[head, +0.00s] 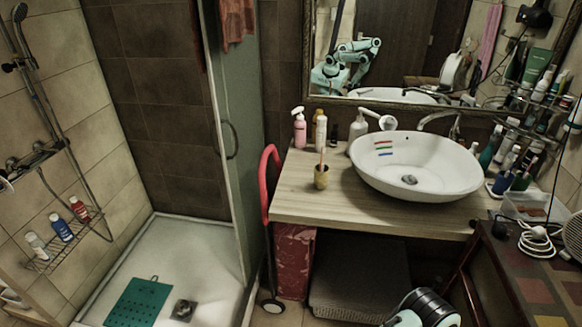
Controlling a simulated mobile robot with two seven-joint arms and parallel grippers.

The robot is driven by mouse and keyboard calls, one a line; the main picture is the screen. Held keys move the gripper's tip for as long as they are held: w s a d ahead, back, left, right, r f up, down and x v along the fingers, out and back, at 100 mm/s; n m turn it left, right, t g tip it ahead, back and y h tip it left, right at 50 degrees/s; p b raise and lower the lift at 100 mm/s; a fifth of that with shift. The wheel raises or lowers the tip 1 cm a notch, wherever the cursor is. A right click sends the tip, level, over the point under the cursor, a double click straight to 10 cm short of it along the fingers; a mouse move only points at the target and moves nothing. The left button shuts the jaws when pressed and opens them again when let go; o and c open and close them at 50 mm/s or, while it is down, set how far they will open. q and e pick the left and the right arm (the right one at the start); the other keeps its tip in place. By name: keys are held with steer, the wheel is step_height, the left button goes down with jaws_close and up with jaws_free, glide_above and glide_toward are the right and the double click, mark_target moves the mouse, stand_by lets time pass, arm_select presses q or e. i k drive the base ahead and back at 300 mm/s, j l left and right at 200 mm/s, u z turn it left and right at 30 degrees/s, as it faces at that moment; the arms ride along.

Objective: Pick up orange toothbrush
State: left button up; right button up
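A small yellow-brown cup (321,181) stands on the wooden counter, left of the white basin. A thin orange-tinted upright stick (321,157), which looks like a toothbrush, rises out of it; its lower part is hidden in the cup. Three short thin coloured strips lie on the inner back-left wall of the basin: a red or orange one (383,142), a green one (384,148) and a blue one (386,154). They are too small to tell whether they are toothbrushes. Neither of my grippers shows directly in the head view.
The white basin (440,190) fills the right of the counter (300,205). A pink bottle (299,130) and other bottles stand behind the cup. A red-handled thing (268,180) stands at the counter's left edge. A mirror (400,45) hangs behind; a cluttered table (545,285) is at right.

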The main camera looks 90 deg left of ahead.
mark_target(323, 149)
steer(key=u, duration=1.75)
steer(key=i+j+u, duration=0.6)
steer(key=i+u, duration=0.25)
steer(key=i+j, duration=0.1)
steer(key=i, duration=0.05)
